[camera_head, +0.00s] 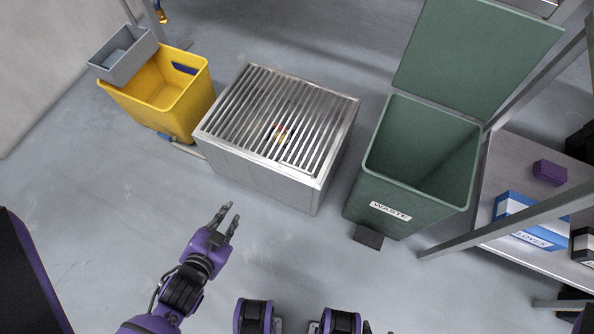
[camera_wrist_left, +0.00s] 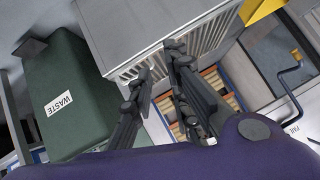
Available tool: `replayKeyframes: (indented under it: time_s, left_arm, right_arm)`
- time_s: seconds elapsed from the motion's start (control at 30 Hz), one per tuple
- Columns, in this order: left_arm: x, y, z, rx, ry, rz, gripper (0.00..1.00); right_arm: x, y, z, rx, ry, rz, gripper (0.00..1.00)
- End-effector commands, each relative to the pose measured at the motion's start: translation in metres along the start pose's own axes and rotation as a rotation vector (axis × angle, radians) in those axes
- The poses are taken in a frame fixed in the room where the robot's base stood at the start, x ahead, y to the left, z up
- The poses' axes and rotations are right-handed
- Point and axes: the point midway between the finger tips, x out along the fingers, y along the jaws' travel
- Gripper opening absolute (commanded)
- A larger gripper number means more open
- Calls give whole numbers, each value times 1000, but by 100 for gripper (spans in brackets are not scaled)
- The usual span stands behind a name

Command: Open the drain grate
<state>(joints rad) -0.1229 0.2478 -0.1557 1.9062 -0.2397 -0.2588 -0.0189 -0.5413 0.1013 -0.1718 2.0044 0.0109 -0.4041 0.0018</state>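The drain grate (camera_head: 277,118) is a panel of parallel metal bars lying flat on top of a steel box (camera_head: 262,182). Something small, red and yellow, shows between its bars. In the left wrist view, slotted metal (camera_wrist_left: 205,42) shows beyond my fingers. My left gripper (camera_head: 229,218) is open and empty, in front of the box and apart from it in the head view. Its two spread fingers also show in the left wrist view (camera_wrist_left: 160,60).
A yellow bin (camera_head: 165,100) with a grey tray (camera_head: 124,58) stands left of the box. A green waste bin (camera_head: 420,150) with its lid raised stands right. A shelf (camera_head: 525,165) with boxes is farther right. The floor before the box is clear.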

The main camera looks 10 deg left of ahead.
Motion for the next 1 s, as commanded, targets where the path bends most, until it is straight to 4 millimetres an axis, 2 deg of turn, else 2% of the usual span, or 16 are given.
replayKeyframes:
  time_s: [0.03, 0.1, 0.3, 0.5, 0.6, 0.73, 0.87, 1.0]
  left_arm:
    - [29, 2, 7, 64, 40, -6, 16]
    - [57, -2, -1, 156, 105, -23, 16]
    - [135, -3, -25, 451, 306, -69, 16]
    - [201, 16, -47, 806, 525, -99, 16]
    - [220, 33, -53, 1013, 636, -97, 16]
    - [205, 54, -58, 1213, 734, -67, 16]
    - [201, 67, -61, 1271, 782, -50, 16]
    - [214, 74, -70, 1273, 786, -50, 16]
  right_arm:
    - [23, 0, 16, -2, -14, -1, 40]
    - [41, 1, 25, -5, -20, -1, 40]
    - [97, 4, 49, -14, -40, -1, 40]
    - [152, 6, 66, -23, -56, -1, 40]
    - [170, 8, 67, -28, -55, 1, 40]
    - [162, 10, 54, -30, -40, 4, 40]
    - [162, 10, 54, -31, -42, 4, 40]
    - [165, 10, 55, -34, -45, 3, 40]
